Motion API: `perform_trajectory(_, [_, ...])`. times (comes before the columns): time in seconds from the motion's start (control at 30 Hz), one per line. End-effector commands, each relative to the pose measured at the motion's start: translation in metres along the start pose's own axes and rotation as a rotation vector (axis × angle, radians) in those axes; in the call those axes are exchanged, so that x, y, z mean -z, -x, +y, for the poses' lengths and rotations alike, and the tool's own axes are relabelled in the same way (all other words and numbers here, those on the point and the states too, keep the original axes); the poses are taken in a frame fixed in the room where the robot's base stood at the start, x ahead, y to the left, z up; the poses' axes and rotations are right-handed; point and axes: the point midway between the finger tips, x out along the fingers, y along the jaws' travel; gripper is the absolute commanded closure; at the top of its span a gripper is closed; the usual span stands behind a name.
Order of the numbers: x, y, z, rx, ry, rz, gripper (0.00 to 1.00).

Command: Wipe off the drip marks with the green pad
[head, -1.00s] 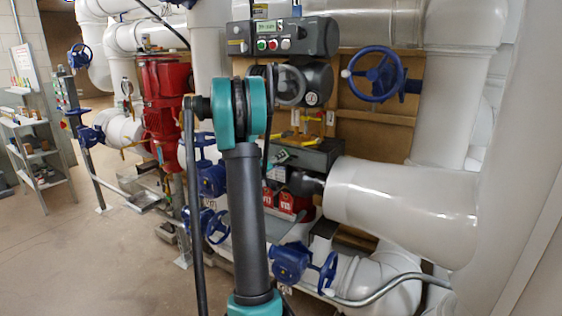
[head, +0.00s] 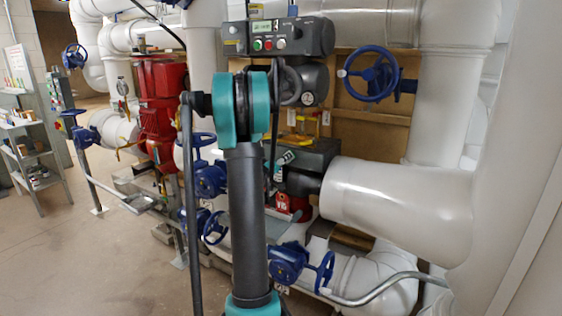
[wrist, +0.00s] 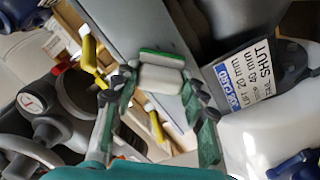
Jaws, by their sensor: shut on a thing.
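In the wrist view, my gripper (wrist: 158,88) is closed on the green pad (wrist: 161,55), a small block with a green top and a white body. The pad sits between the two fingertips, in front of a grey metal surface (wrist: 130,25). I cannot tell whether it touches that surface. I cannot make out any drip marks in either view. In the head view, my own arm hides most of the gripper and the pad.
A white SHUT label (wrist: 258,72) lies right of the pad. The head view shows a dark control box (head: 280,38), blue handwheels (head: 370,74), a red valve body (head: 158,105), and a large white pipe (head: 395,205). Open floor (head: 110,255) lies at the left.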

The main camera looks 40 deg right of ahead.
Motion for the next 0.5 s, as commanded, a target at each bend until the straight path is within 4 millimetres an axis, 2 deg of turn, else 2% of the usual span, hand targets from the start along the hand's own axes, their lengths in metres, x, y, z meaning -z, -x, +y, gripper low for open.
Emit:
perform_trajectory(0.23, [-0.016, -0.002, 0.016, -0.003, 0.000, -0.003, 0.81])
perform_trajectory(0.5, [-0.019, -0.001, 0.019, -0.001, 0.000, -0.001, 0.81])
